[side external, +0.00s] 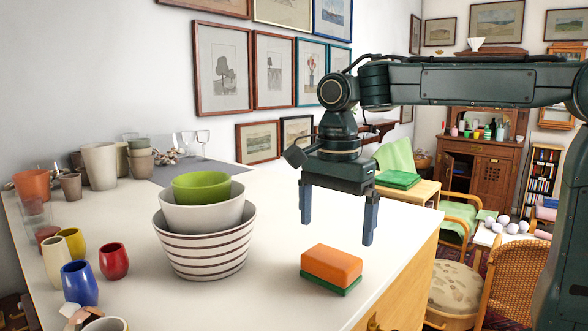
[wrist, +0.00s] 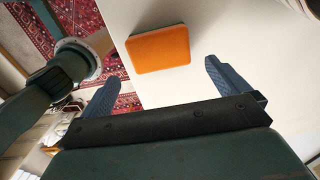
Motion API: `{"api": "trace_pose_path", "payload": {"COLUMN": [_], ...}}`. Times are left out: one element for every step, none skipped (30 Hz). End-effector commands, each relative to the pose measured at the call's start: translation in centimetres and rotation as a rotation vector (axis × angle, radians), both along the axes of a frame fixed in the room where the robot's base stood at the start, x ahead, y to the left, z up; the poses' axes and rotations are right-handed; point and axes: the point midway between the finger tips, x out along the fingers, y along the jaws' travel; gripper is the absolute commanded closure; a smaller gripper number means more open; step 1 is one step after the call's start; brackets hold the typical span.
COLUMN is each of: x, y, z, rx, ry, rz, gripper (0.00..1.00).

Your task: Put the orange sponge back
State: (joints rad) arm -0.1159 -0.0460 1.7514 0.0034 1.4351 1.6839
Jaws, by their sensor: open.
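The orange sponge (side external: 331,265) lies flat on the white worktop, with a green layer under its orange body. It also shows in the wrist view (wrist: 158,50), ahead of the fingers and near the worktop's edge. My gripper (side external: 338,222) is open and empty. Its two blue fingers point down above the worktop, above and a little behind the sponge in the side view. In the wrist view the gripper's fingers (wrist: 163,88) are spread wide, with the sponge beyond their tips and apart from them.
A stack of bowls (side external: 205,240), striped, white and green, stands left of the sponge. Coloured cups (side external: 80,283) stand at the left front, with pots and glasses behind. The white worktop (side external: 290,220) is bare around the sponge, and its edge runs close on the right.

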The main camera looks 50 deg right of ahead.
Motion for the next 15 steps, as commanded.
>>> {"api": "trace_pose_path", "payload": {"x": [0.1, 0.1, 0.1, 0.1, 0.0, 0.1, 0.1, 0.1, 0.1, 0.0, 0.0, 0.0, 0.0, 0.0, 0.0], "y": [0.0, 0.0, 0.0, 0.0, 0.0, 0.0, 0.0, 0.0, 0.0, 0.0, 0.0, 0.0, 0.0, 0.0, 0.0], "z": [0.8, 1.2, 1.7, 2.0, 2.4, 2.8, 3.0, 3.3, 3.6, 3.8, 3.9, 4.1, 4.2, 4.3, 4.4], "rx": [0.000, 0.000, 0.000, 0.000, 0.000, 0.000, 0.000, 0.000, 0.000, 0.000, 0.000, 0.000, 0.001, 0.001, 0.001], "ry": [-0.004, -0.003, -0.003, -0.003, -0.003, -0.002, -0.002, -0.002, -0.001, -0.001, 0.000, -0.001, -0.001, 0.000, 0.000], "rz": [0.000, 0.000, 0.000, 0.000, 0.000, 0.000, 0.000, 0.000, 0.000, 0.000, 0.000, 0.000, 0.000, 0.000, 0.000], "gripper": [0.00, 0.00, 0.00, 0.00, 0.00, 0.00, 0.00, 0.00, 0.00, 0.00, 0.00, 0.00, 0.00, 0.00, 0.00]}}
